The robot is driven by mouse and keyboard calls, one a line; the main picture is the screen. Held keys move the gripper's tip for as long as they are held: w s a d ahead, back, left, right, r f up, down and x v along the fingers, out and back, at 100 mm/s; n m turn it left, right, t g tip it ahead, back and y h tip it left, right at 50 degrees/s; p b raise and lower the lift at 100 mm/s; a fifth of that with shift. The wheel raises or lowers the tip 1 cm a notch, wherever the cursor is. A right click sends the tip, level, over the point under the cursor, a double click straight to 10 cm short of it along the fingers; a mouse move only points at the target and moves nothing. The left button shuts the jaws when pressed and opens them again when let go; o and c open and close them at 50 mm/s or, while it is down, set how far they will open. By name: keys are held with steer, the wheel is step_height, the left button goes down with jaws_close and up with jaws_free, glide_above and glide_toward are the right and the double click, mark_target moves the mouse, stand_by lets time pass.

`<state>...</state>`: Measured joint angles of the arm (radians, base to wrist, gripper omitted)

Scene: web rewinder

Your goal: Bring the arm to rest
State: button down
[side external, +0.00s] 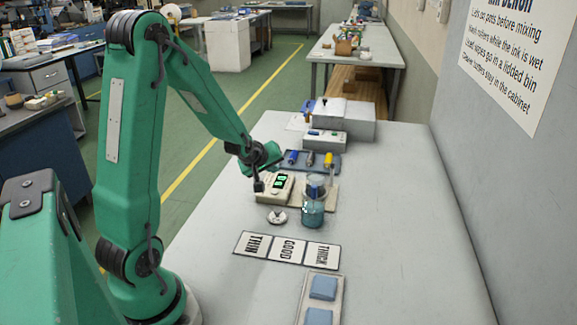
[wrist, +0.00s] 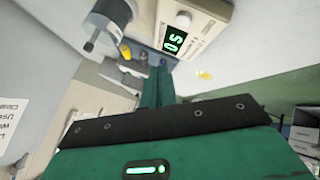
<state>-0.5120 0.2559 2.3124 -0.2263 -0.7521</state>
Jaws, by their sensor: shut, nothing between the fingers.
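My green arm reaches over the grey bench. My gripper (side external: 259,186) points down and is shut and empty, beside the cream instrument with lit green digits (side external: 276,187). In the wrist view my gripper's green fingers (wrist: 158,86) are together with nothing held, and the instrument (wrist: 205,22) lies above them. I cannot tell from the side view whether the fingertips touch the instrument or are only close to it.
A glass jar of blue liquid (side external: 313,209) stands right of the instrument. A small round metal piece (side external: 277,217) and a THIN/GOOD/THICK card (side external: 287,249) lie nearer. Blue blocks (side external: 322,288) sit on a tray in front. Grey boxes (side external: 345,121) stand behind. The right bench side is clear.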

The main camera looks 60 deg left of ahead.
steer(key=shift+d, duration=0.1)
steer(key=s+d+r+m+h, duration=0.1)
steer(key=s+d+r+m, duration=0.3)
steer(key=d, duration=0.3)
steer(key=s+d+r+m+h, duration=0.2)
steer(key=d+r+m, duration=0.1)
steer(key=d+r, duration=0.35)
steer(key=s+d+r+m+g+h, duration=0.1)
steer(key=s+d+r+m+g, duration=0.1)
steer(key=s+d+r+m, duration=0.2)
steer(key=s+d+m, duration=0.3)
steer(key=s+d, duration=0.2)
steer(key=s, duration=0.3)
steer(key=shift+s, duration=0.15)
